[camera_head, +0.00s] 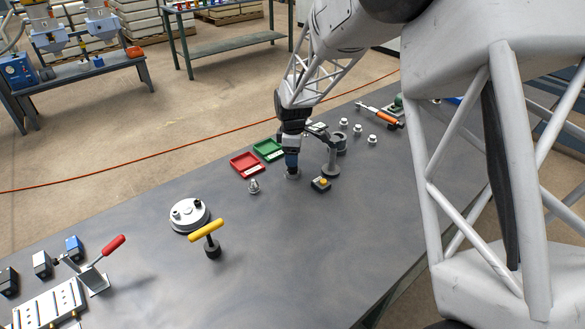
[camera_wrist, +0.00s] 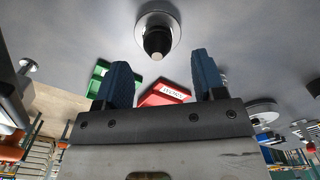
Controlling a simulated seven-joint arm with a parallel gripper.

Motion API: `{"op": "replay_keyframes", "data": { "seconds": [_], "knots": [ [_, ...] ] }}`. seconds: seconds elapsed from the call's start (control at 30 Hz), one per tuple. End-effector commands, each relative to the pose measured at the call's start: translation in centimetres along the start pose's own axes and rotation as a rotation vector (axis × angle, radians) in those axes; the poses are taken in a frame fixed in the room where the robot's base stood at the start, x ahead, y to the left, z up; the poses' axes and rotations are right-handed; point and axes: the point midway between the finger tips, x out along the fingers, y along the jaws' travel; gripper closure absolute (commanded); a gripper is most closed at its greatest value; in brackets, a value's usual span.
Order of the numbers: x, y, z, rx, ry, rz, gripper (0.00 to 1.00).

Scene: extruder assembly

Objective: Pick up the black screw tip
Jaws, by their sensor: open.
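The black screw tip (camera_wrist: 156,42) shows in the wrist view, standing on a round pale metal base (camera_wrist: 170,18) at the top middle. In the head view the round base (camera_head: 292,177) shows under my gripper, and the tip itself is hidden or too small to tell. My gripper (camera_wrist: 162,62) is open, its two blue fingers spread wide. In the wrist view the tip appears in line with the gap between the fingers, a little beyond the fingertips. Nothing is held. In the head view my gripper (camera_head: 291,162) points down just above the base.
A red tray (camera_head: 241,171) and a green tray (camera_head: 262,147) lie left of my gripper. A grey stand (camera_head: 332,168) and a yellow-topped block (camera_head: 320,185) are close on the right. A small metal part (camera_head: 254,186) stands in front left.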

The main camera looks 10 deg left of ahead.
Motion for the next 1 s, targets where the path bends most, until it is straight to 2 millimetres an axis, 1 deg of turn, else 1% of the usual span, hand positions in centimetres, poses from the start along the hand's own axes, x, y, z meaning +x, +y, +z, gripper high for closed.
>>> {"op": "replay_keyframes", "data": {
  "seconds": [0.17,0.27,0.37,0.6,0.7,0.8,1.0],
  "knots": [
    [0.0,0.0,0.0,0.000,0.000,0.000,0.36],
    [0.4,0.0,0.0,0.000,0.000,-0.001,0.36],
    [1.1,0.1,0.0,0.000,-0.001,-0.002,0.36],
    [3.8,0.3,-0.1,0.000,-0.001,-0.002,0.36],
    [4.6,0.3,-0.1,0.000,0.000,0.000,0.36],
    [5.1,0.3,-0.1,0.000,0.000,0.000,0.36],
    [5.2,0.3,-0.1,0.000,0.000,0.000,0.36]
  ]
}}
